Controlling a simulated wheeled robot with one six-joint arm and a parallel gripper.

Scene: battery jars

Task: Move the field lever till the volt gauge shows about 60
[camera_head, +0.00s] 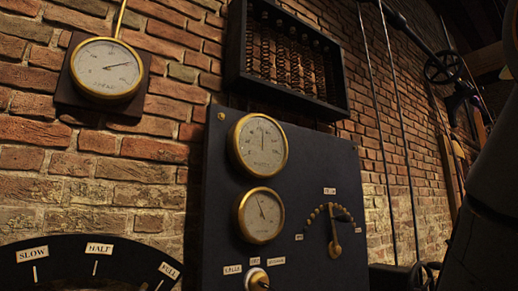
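The dark panel (225,205) on the brick wall carries two brass-rimmed gauges. The upper gauge (258,145) has its needle close to straight up; its lettering looks like volts, but the numbers are too small to read. The lower gauge (260,215) has its needle tilted up and left. A brass lever (335,246) sits at the panel's lower right, under an arc of brass studs and a small label too blurred to read surely; it appears to be the field lever. Its thin arm points nearly straight up. My gripper is not in view; a grey link of my arm fills the right edge.
A round wall gauge (107,69) hangs at the upper left. A dark frame with coils (292,60) is above the panel. A small brass-and-white knob (257,280) is at the panel's bottom. Thin rods run down the wall at right.

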